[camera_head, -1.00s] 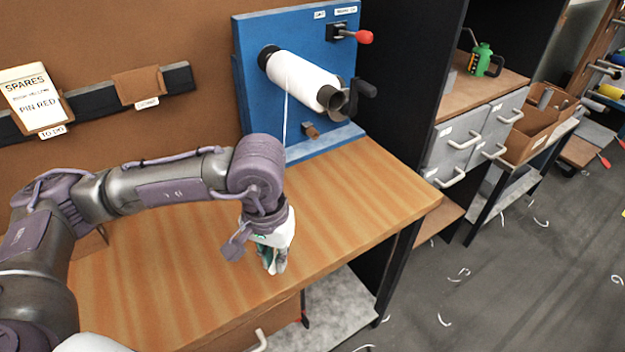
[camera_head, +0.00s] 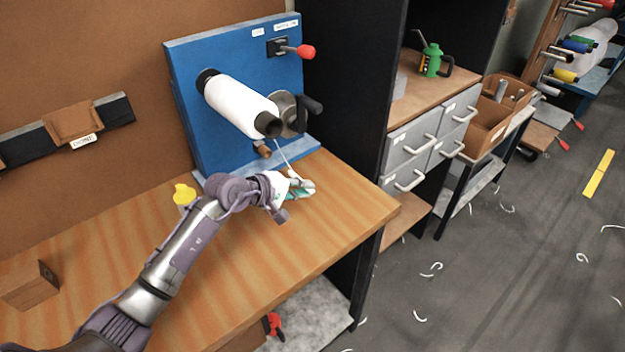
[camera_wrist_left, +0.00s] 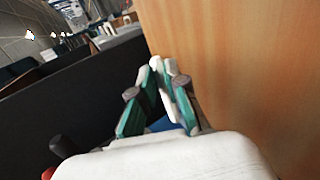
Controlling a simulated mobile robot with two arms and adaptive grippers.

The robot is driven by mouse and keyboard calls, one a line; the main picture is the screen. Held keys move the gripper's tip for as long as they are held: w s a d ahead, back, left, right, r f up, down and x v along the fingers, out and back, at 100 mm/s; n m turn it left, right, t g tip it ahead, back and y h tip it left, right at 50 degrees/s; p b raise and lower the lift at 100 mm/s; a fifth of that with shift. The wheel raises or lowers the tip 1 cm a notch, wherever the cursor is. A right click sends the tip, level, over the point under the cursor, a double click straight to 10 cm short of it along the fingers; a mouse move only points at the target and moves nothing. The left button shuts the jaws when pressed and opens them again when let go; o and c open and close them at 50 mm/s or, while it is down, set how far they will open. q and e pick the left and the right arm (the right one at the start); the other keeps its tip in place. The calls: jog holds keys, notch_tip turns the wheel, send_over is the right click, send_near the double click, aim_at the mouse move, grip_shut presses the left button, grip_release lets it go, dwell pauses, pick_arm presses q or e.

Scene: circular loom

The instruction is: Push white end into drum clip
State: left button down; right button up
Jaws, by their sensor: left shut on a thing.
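My left gripper (camera_head: 303,188) is low over the right part of the wooden bench, in front of the blue panel (camera_head: 215,60). It is shut on the white end (camera_head: 284,155), a thin white strand that runs from below the drum down to the fingers. The white drum (camera_head: 240,105) sticks out from the blue panel, with a dark end cap. I cannot make out the drum clip. In the left wrist view the fingertips (camera_wrist_left: 163,85) come together beside the wooden bench surface; the strand is not clear there. My right gripper is not in view.
A dark crank (camera_head: 308,108) is right of the drum, and a small wooden peg (camera_head: 263,150) is below it. A red-knobbed lever (camera_head: 303,51) is above. A yellow object (camera_head: 184,195) and a wooden block (camera_head: 32,287) stand on the bench (camera_head: 240,275). The bench front is clear.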

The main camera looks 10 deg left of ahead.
aim_at(290, 174)
pick_arm(q)
jog(key=shift+w+a, duration=0.1)
jog(key=shift+a, duration=0.2)
jog(key=shift+w+a+b, duration=0.2)
jog(key=shift+a+b, duration=0.15)
jog(key=shift+a, duration=0.15)
jog(key=shift+w+a, duration=0.2)
jog(key=shift+a, duration=0.1)
jog(key=shift+w+a+b, duration=0.4)
jog(key=shift+w+a, duration=0.15)
jog(key=shift+w+a+b, duration=0.5)
jog(key=shift+w+a, duration=0.4)
jog(key=shift+a, duration=0.25)
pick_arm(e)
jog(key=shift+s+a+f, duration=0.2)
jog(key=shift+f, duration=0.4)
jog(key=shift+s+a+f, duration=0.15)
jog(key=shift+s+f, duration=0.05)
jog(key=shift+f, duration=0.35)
pick_arm(q)
jog(key=shift+a, duration=0.1)
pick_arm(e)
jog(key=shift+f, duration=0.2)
pick_arm(q)
jog(key=shift+b, duration=0.35)
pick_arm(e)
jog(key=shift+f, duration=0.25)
